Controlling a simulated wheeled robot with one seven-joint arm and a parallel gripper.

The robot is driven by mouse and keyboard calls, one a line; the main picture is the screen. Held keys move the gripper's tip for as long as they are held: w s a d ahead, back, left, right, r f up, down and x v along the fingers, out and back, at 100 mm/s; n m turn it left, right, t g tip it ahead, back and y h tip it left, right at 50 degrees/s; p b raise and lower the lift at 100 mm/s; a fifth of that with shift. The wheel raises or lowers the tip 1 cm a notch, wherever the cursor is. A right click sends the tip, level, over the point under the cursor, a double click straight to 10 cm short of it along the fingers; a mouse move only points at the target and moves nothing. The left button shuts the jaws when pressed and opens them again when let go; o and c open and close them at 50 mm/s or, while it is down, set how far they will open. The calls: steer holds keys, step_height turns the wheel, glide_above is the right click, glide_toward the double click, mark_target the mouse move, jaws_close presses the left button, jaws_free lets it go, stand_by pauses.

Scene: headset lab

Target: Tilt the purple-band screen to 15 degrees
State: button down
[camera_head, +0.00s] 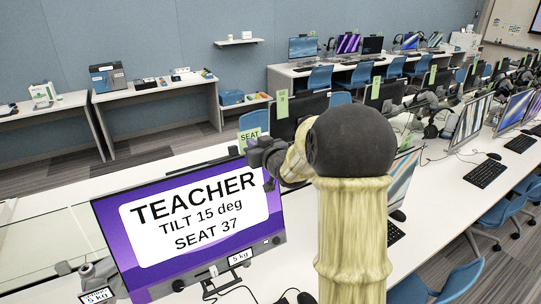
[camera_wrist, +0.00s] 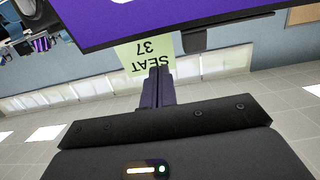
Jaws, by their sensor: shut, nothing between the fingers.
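The purple-band screen (camera_head: 110,222) stands on the desk at the lower left in the head view. Its face reads "TEACHER, TILT 15 deg, SEAT 37". In the wrist view its purple face (camera_wrist: 185,12) crosses the top, upside down. My gripper (camera_wrist: 158,72) is shut and empty. In the head view it is beside the screen's upper right corner; I cannot tell whether it touches the screen. A green "SEAT 37" card (camera_wrist: 142,50) shows behind the fingertips in the wrist view. The screen's present tilt angle cannot be read.
A "5 kg" label (camera_head: 240,258) is at the screen's lower edge. Another weight label (camera_head: 97,296) is at the lower left. Several screens and headsets line the long desk (camera_head: 455,205) at the right. Blue chairs (camera_head: 455,284) stand at the front right.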

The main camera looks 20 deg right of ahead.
steer(key=r+b+v, duration=0.1)
steer(key=b+v, duration=0.2)
steer(key=v, duration=0.7)
steer(key=shift+s+r, duration=0.25)
steer(key=shift+s, duration=0.05)
steer(key=shift+w+a, duration=0.1)
steer(key=s+a+f+m+g+h, duration=0.25)
steer(key=s+f+g, duration=0.55)
steer(key=f, duration=0.7)
steer(key=s+a+f+g, duration=0.2)
steer(key=s+a+f, duration=0.1)
steer(key=s, duration=0.4)
steer(key=s+a+f+g+b, duration=0.1)
steer(key=s+a+f+g, duration=0.2)
steer(key=s+f, duration=0.2)
steer(key=s, duration=0.3)
steer(key=shift+n+g, duration=0.3)
steer(key=shift+n, duration=0.05)
